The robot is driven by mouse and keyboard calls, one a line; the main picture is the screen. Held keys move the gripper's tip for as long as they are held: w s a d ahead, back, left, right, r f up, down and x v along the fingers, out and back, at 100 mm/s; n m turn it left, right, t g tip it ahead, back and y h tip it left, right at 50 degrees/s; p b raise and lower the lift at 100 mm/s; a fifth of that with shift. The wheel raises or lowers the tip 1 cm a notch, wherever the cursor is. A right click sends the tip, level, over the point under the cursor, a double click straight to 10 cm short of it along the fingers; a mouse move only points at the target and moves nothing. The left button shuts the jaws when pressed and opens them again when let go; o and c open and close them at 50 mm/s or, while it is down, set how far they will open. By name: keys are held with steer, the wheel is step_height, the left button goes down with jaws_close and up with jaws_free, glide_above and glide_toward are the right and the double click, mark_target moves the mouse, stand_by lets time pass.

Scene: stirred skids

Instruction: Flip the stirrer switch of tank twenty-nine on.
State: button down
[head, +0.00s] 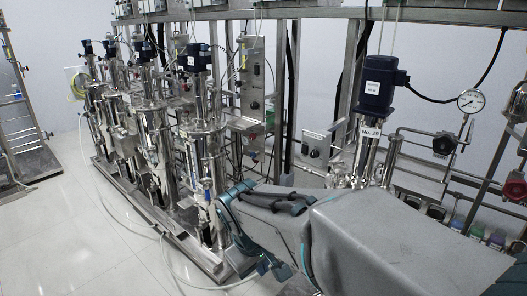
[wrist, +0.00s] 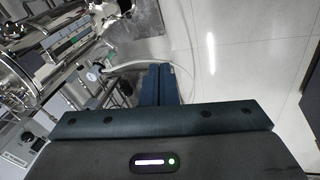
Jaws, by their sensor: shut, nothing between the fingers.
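Tank twenty-nine (head: 370,160) is a steel vessel in the head view, right of centre, with a "No. 29" tag and a blue motor (head: 385,85) on top. My arm hides its lower part. A small grey box (head: 315,150) with dark knobs stands just left of it. I cannot tell whether it carries the stirrer switch, or any switch position. My gripper (wrist: 160,82) is shut and empty, its blue fingers together over the floor in the wrist view. A grey box (wrist: 18,155) with a label and a dark knob shows at that view's lower left, apart from the fingers.
Several steel tanks (head: 205,160) stand in a row on a low skid frame at the left. A pressure gauge (head: 471,101) and valve piping are at the right. A pale hose (wrist: 130,64) lies near the fingers. Pale floor (wrist: 240,60) is open at the wrist view's right.

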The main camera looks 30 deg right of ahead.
steer(key=w+d+r+n+h+p, duration=0.3)
steer(key=w+d+n+h, duration=0.6)
steer(key=w+d, duration=0.65)
steer(key=w+d+n+t+h+p, duration=0.1)
steer(key=w+d+n+t, duration=0.1)
steer(key=w+n, duration=0.3)
steer(key=w+d+n+t+h+p, duration=0.1)
steer(key=w+d+n+t+h, duration=0.1)
steer(key=w+n, duration=0.4)
steer(key=w, duration=0.4)
steer(key=shift+w+d+h, duration=0.2)
steer(key=shift+d+h, duration=0.05)
steer(key=shift+h, duration=0.05)
steer(key=p, duration=0.4)
glide_toward(303, 154)
steer(key=x, duration=0.5)
steer(key=shift+d+r, duration=0.2)
steer(key=shift+x, duration=0.8)
steer(key=shift+f, duration=0.1)
steer(key=shift+f, duration=0.1)
